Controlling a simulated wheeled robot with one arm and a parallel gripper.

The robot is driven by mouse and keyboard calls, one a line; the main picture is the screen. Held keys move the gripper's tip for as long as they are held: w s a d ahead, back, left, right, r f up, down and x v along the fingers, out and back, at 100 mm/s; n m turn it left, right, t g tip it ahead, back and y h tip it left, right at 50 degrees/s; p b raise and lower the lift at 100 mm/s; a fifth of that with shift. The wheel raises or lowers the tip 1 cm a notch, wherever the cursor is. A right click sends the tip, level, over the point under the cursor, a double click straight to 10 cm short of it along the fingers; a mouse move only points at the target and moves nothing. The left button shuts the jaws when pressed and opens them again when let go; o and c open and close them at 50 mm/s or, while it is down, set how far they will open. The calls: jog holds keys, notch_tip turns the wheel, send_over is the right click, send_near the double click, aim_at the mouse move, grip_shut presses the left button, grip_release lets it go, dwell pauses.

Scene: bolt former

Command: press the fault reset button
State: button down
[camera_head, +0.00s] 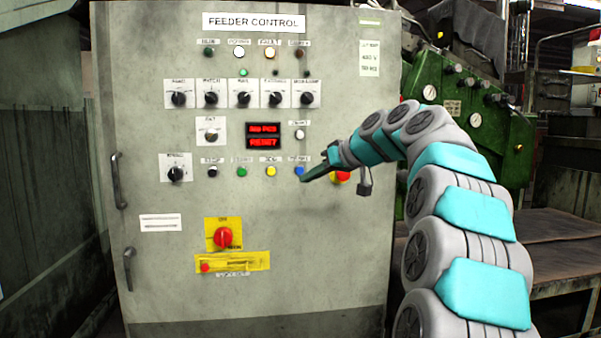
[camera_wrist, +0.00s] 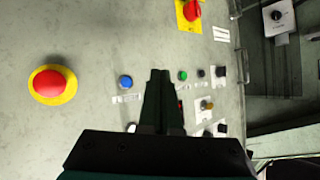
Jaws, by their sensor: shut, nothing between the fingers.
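I cannot tell whether the tips touch the panel. The lamp labelled fault (camera_head: 270,52) looks lit.
A red emergency button on yellow (camera_head: 341,177) is partly behind my arm; it shows fully in the wrist view (camera_wrist: 50,85). Yellow (camera_head: 271,171) and green (camera_head: 241,171) buttons are left of the blue one. A red display (camera_head: 264,136) is above. A red rotary switch (camera_head: 223,237) is lower.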

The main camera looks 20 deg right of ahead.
jog(key=p, duration=0.5)
send_near(300, 171)
jog(key=w+a+f, duration=0.3)
jog(key=a+f, duration=0.1)
jog(key=shift+w+d+r, duration=0.1)
jog(key=shift+w, duration=0.35)
jog(key=shift+w, duration=0.1)
dwell(1.2)
jog(key=shift+w+d+p, duration=0.1)
jog(key=shift+w+p, duration=0.2)
jog(key=shift+w+d+p, duration=0.15)
jog(key=shift+w+p, duration=0.15)
jog(key=shift+w, duration=0.1)
dwell(0.7)
jog(key=shift+s, duration=0.1)
jog(key=shift+s+b, duration=0.5)
jog(key=shift+b, duration=0.2)
jog(key=shift+s+a, duration=0.2)
jog(key=shift+a, duration=0.05)
